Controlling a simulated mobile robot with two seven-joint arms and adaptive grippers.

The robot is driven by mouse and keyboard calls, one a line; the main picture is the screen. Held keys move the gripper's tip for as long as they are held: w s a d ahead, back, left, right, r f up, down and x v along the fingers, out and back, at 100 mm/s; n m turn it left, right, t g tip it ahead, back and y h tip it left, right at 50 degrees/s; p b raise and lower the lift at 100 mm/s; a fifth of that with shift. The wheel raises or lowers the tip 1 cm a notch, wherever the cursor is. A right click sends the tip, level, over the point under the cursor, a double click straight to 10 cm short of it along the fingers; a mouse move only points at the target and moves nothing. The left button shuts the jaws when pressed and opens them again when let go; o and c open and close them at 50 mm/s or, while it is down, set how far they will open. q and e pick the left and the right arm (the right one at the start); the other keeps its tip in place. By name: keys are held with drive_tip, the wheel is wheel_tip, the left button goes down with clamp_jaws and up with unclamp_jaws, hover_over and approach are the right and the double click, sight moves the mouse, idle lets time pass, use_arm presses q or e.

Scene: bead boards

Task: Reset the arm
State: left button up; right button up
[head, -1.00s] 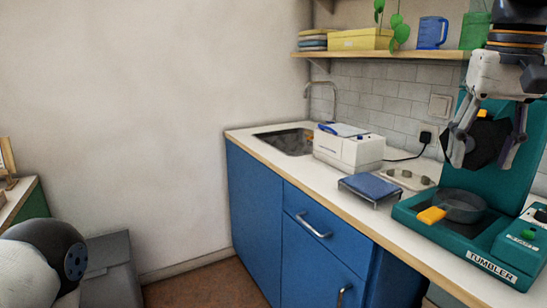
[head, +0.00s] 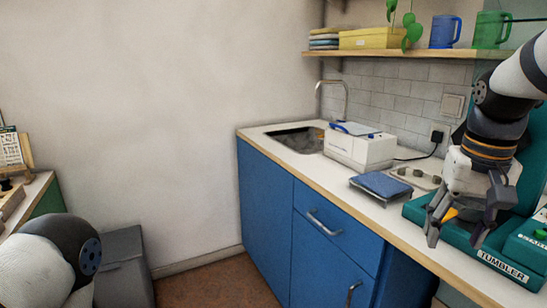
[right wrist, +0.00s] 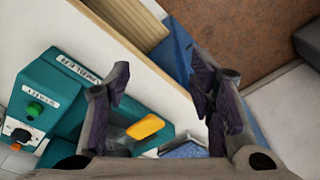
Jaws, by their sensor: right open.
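My right gripper (head: 456,238) is open and empty in the head view, its fingers pointing down in front of the teal tumbler machine (head: 505,272). In the right wrist view its open fingers (right wrist: 160,82) frame the counter's front edge, with nothing between the pads.
A white counter over blue cabinets (head: 265,215) holds a sink (head: 297,139), a white box-shaped appliance (head: 358,150) and a blue-topped stand (head: 381,186). A shelf above holds a yellow box (head: 372,39) and mugs. A grey bin (head: 124,270) stands on the floor. Floor space before the cabinets is clear.

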drive_tip(key=s+a+f+n+g, duration=0.15)
drive_tip(key=s+f, duration=0.35)
drive_tip(key=f, duration=0.8)
drive_tip(key=s+a+f, duration=0.2)
drive_tip(key=s+f, duration=0.3)
drive_tip(key=f, duration=0.9)
drive_tip(key=s+a+f, duration=0.1)
drive_tip(key=s+f, duration=0.2)
drive_tip(key=s, duration=0.4)
drive_tip(key=s+a+f+n+g, duration=0.1)
drive_tip(key=s+f, duration=0.2)
drive_tip(key=s, duration=0.5)
drive_tip(key=s+a+f, duration=0.1)
drive_tip(key=s+f, duration=0.2)
drive_tip(key=s, duration=0.5)
drive_tip(key=shift+a+n, duration=0.35)
drive_tip(key=shift+s, duration=0.1)
